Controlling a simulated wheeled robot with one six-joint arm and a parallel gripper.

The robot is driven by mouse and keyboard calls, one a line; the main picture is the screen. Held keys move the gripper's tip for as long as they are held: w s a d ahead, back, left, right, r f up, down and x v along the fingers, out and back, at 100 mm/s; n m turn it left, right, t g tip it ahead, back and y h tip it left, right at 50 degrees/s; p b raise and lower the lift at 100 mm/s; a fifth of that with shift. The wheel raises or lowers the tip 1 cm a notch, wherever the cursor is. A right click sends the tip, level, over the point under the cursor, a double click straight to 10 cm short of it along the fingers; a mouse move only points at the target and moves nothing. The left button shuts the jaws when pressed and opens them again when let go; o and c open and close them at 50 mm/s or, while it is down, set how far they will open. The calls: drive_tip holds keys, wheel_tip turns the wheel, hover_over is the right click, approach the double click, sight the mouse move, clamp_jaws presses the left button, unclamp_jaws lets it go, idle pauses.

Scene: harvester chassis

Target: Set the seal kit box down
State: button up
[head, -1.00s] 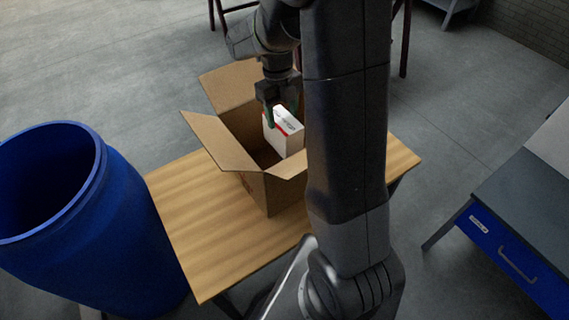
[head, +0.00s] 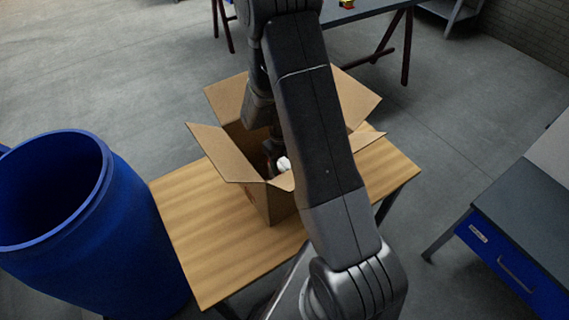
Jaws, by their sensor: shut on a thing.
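The white seal kit box (head: 284,164) is inside the open cardboard carton, and only a small pale part of it shows. The carton's front wall and my arm hide the rest. My gripper (head: 272,155) reaches down into the carton and is shut on the seal kit box. The fingertips are dark and mostly hidden. I cannot tell whether the seal kit box touches the carton floor. The cardboard carton (head: 268,200) stands on a wooden table (head: 228,247) with its flaps spread open.
A large open blue barrel (head: 95,240) stands left of the table. A grey-topped bench with a blue drawer (head: 515,262) is at the right. Another table (head: 362,12) with a small yellow and red item (head: 346,4) is at the back. My arm covers the carton's right side.

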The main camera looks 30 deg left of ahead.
drive_tip(key=shift+f, duration=0.5)
drive_tip(key=shift+f, duration=0.2)
drive_tip(key=o, duration=1.2)
drive_tip(key=shift+o, duration=0.2)
drive_tip(key=shift+r, duration=0.1)
drive_tip(key=shift+r, duration=0.1)
drive_tip(key=r, duration=0.5)
drive_tip(key=r+p, duration=0.1)
drive_tip(key=r, duration=0.1)
drive_tip(key=shift+w+a+r, duration=0.2)
drive_tip(key=shift+a+r, duration=0.05)
drive_tip(key=shift+a, duration=0.15)
